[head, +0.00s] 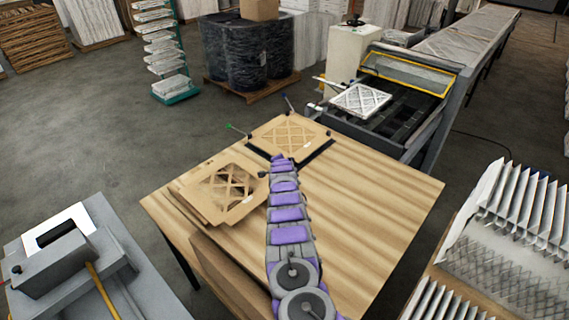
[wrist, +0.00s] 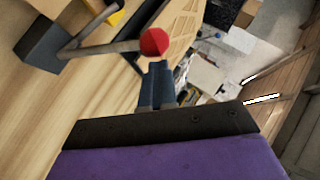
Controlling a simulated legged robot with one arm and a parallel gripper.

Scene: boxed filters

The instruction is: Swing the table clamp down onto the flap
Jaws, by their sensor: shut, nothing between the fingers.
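A cardboard piece with a lattice (head: 290,133) lies in a black-edged fixture on the wooden table (head: 370,190); its flap cannot be told apart clearly. A clamp with a green tip (head: 230,126) stands at its left, and another clamp (head: 288,103) at its back. In the wrist view, a clamp with a red knob (wrist: 153,42) has a grey arm running to a dark block (wrist: 45,50). My gripper (head: 280,160) is at the fixture's near edge. Its fingers (wrist: 158,85) are shut and empty, just below the red knob; contact is unclear.
Cut-out cardboard blanks (head: 222,190) lie on the table's left. A conveyor (head: 400,115) with a white filter (head: 360,99) stands behind right. Pleated filter media (head: 510,245) is at right, and a grey machine (head: 70,260) at left. The table's right side is clear.

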